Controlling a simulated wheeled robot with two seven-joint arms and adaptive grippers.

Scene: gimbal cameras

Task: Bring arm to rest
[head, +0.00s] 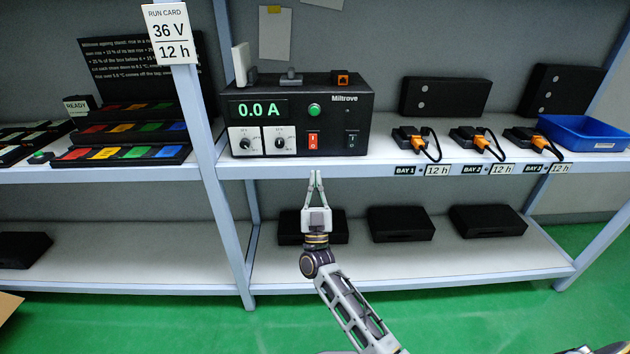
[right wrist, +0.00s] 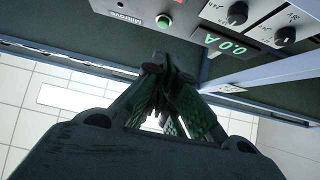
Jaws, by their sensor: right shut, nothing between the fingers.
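My right gripper (head: 315,178) is shut and empty, its fingertips together, pointing up at the front edge of the upper shelf, just below the black Miltrove power unit (head: 350,95). The arm comes in from the bottom of the head view. In the right wrist view my right gripper (right wrist: 168,75) fills the middle with its fingers closed, and the power unit (right wrist: 190,25) shows upside down beyond it. The unit's display reads 0.0 A and its green button (head: 314,110) is on the front. My left gripper is not in view.
Shelf uprights stand left (head: 205,150) and right of the arm. On the upper shelf, several orange-plugged connectors (head: 483,143) and a blue bin (head: 585,133) sit to the right. Black boxes (head: 400,223) lie on the lower shelf.

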